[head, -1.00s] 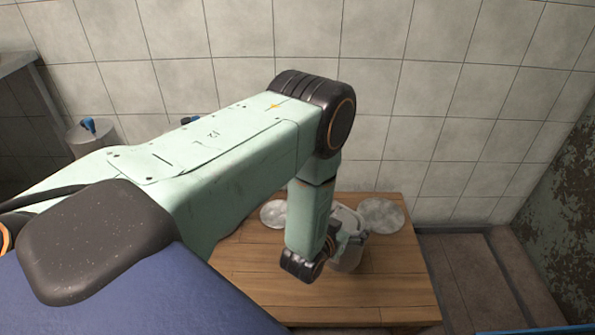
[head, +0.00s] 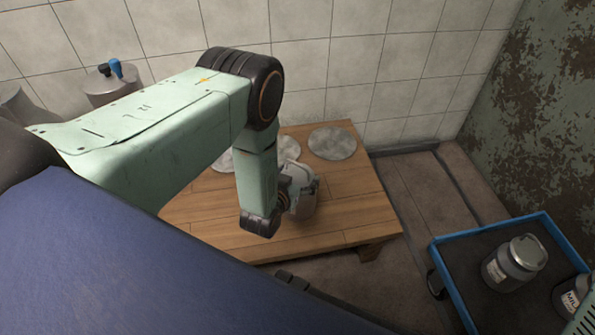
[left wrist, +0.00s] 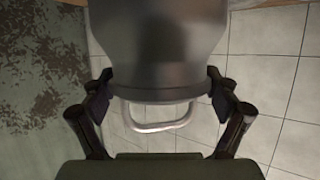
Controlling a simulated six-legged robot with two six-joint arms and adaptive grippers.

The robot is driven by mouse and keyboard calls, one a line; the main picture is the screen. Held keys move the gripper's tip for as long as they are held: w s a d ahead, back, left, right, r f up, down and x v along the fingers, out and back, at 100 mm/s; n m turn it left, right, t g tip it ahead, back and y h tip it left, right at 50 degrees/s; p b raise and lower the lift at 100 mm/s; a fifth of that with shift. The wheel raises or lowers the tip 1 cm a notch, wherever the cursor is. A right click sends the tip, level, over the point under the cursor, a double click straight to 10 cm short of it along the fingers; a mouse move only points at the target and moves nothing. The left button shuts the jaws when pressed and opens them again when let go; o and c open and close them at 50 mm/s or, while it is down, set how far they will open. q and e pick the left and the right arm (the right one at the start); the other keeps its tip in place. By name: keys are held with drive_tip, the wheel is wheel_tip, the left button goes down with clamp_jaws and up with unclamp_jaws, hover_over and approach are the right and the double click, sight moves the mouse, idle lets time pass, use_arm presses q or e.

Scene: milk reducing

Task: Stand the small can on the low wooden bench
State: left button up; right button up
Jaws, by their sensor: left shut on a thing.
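A grey metal can (head: 303,203) is in the grip of my left gripper (head: 291,193), over the right part of the low wooden bench (head: 350,212). It looks about upright, partly covered by my arm; I cannot tell whether its base touches the wood. In the left wrist view the can (left wrist: 158,45) fills the upper middle, its wire handle (left wrist: 160,124) below. The fingers of my left gripper (left wrist: 160,88) close on it from both sides. My right gripper is not clearly in view.
A round grey disc (head: 332,143) lies at the bench's back right; another (head: 222,161) is partly behind my arm. A blue-rimmed tray (head: 447,278) at right holds a can (head: 515,262) and another (head: 572,296) cut by the frame. A canister (head: 112,82) stands back left.

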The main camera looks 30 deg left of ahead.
use_arm(q)
drive_tip(key=shift+w+r, duration=0.15)
drive_tip(key=o, duration=1.6)
drive_tip(key=shift+f, duration=0.2)
drive_tip(key=shift+r, duration=0.1)
drive_tip(key=shift+s+r+p, duration=0.15)
drive_tip(key=shift+s+p, duration=0.15)
drive_tip(key=shift+s, duration=0.2)
drive_tip(key=p+v, duration=0.5)
drive_tip(key=v, duration=0.6)
drive_tip(key=shift+s, duration=0.15)
